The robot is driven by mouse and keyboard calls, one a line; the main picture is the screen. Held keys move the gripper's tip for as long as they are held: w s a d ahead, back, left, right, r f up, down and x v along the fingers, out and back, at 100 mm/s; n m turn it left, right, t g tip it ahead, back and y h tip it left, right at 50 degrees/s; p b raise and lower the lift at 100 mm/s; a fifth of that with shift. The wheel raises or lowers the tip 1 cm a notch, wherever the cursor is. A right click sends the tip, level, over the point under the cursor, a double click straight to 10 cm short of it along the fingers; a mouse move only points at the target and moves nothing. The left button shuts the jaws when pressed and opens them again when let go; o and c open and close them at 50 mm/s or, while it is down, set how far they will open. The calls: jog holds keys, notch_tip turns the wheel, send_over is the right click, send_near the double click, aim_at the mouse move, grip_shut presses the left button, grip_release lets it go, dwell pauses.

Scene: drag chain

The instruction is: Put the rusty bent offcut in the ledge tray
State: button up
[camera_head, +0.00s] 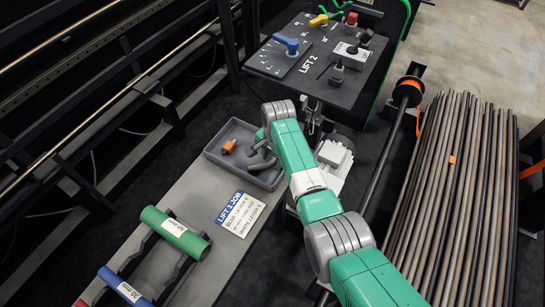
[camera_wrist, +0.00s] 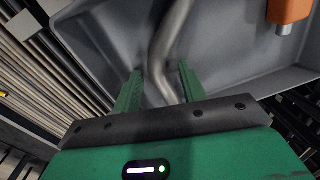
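A bent grey-brown tube piece (camera_wrist: 162,45) lies in a grey tray (camera_wrist: 225,60) in the wrist view; I cannot make out rust on it. The tray also shows in the head view (camera_head: 212,153), at the end of a grey ledge, with bent grey pieces (camera_head: 262,165) in its right part. My gripper (camera_wrist: 160,75) points down into the tray. Its two green fingers stand on either side of the bent tube, with a visible gap on each side. In the head view the fingertips are hidden by my arm.
An orange piece (camera_wrist: 289,10) with a grey end lies in the same tray. A sign (camera_head: 240,213), a green tube (camera_head: 175,231) and a blue tube (camera_head: 125,287) on racks are along the ledge. A control panel (camera_head: 318,85) stands behind; long rods (camera_head: 450,190) lie right.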

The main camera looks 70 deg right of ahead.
notch_tip(320, 180, up, 12)
jog(key=s+p, duration=0.1)
jog(key=p, duration=0.3)
jog(key=shift+a+r, duration=0.15)
jog(key=shift+a, duration=0.05)
jog(key=w+a+r+n+t+h, duration=0.3)
jog(key=w+a+r+n+t, duration=0.15)
jog(key=w+a+r, duration=0.5)
jog(key=w+a+r+n+t+h, duration=0.2)
jog(key=w+a+r+n+t, duration=0.4)
jog(key=w+r, duration=0.6)
jog(key=a+r+n+t, duration=0.4)
jog(key=a+r, duration=0.9)
jog(key=a, duration=0.2)
jog(key=s+a+r+n+t+y, duration=0.5)
jog(key=s+a+r+n+t, duration=0.2)
jog(key=s+a+r, duration=0.8)
jog(key=a+r+t, duration=0.2)
jog(key=a+r, duration=0.1)
jog(key=a, duration=0.1)
jog(key=shift+s+a, duration=0.35)
jog(key=shift+a, duration=0.05)
